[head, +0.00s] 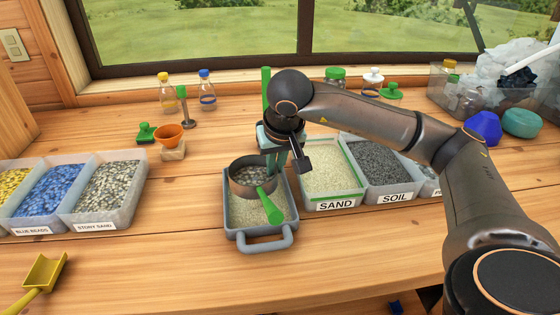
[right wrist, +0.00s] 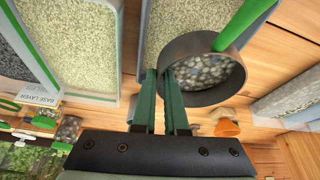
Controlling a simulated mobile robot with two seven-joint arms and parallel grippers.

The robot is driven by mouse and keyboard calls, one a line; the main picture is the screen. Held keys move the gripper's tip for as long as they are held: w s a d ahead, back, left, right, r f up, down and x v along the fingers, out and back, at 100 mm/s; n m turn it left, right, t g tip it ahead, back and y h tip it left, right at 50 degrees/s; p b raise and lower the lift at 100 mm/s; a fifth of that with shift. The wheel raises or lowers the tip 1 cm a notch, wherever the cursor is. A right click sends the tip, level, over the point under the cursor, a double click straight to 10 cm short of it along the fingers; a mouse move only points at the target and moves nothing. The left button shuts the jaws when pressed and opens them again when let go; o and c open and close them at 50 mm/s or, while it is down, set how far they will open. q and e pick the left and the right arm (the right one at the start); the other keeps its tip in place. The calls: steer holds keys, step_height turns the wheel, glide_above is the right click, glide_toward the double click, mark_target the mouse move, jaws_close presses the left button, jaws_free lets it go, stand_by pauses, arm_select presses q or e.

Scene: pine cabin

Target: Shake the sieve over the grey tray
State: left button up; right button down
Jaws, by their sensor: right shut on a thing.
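The round dark sieve (head: 239,184) with a green handle (head: 270,206) is over the grey tray (head: 229,228). Grey pebbles lie in the sieve, and pale sand covers the tray floor. In the right wrist view the green fingers (right wrist: 168,76) are at the wall of the sieve (right wrist: 180,50), with pebbles inside and the handle pointing to the upper right. Pale sand shows beyond it. My left gripper is not in view.
Bins of sand (head: 333,178) and soil (head: 378,165) stand close right of the tray. A stony sand bin (head: 103,222) and blue beads bin (head: 48,193) stand left. An orange funnel (head: 168,133) stands behind left. Bare table lies in front and left of the tray.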

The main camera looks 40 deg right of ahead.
steer(key=shift+a, duration=0.45)
steer(key=shift+d, duration=1.5)
steer(key=shift+a, duration=1.5)
steer(key=shift+d, duration=1.55)
steer(key=r+p, duration=0.1)
steer(key=a+r+p, duration=0.1)
steer(key=r, duration=0.1)
steer(key=r+p, duration=0.2)
steer(key=shift+a, duration=0.3)
